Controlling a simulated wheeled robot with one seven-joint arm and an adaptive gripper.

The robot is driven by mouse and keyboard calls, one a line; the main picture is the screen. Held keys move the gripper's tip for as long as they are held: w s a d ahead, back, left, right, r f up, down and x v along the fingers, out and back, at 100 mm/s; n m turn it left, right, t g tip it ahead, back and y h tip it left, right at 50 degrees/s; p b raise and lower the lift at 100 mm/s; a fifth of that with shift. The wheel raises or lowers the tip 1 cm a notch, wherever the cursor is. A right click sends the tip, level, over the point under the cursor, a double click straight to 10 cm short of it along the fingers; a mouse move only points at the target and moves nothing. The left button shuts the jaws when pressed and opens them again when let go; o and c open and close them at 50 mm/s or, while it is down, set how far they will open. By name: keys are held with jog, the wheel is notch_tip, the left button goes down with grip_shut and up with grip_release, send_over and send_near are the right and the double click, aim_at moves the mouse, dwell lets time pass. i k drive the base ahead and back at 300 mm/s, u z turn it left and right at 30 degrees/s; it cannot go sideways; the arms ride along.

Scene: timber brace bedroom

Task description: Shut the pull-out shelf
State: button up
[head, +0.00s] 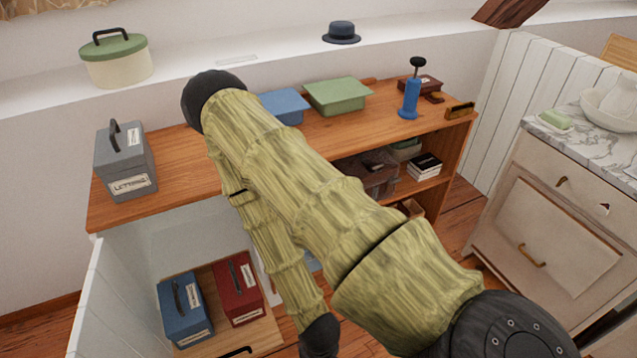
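The pull-out shelf (258,335) is a wooden board low at the left, sticking out of the open left part of a wooden cabinet. A black handle (236,352) shows at its front, at the bottom edge of the picture. A blue box (184,308) and a dark red box (238,288), both with black handles and labels, stand on it. My arm crosses the middle of the head view and bends back down to the right of the shelf. My gripper is not visible, so its state and its distance from the handle are hidden.
A white door (102,310) stands open left of the shelf. The cabinet top (190,165) bears a grey box (125,160), blue and green lidded containers and a blue pump bottle (410,95). A drawer unit (545,220) with a marble top stands at the right.

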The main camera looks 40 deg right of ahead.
aim_at(256, 338)
jog(key=u, duration=1.1)
jog(key=k, duration=0.75)
jog(key=z, duration=0.5)
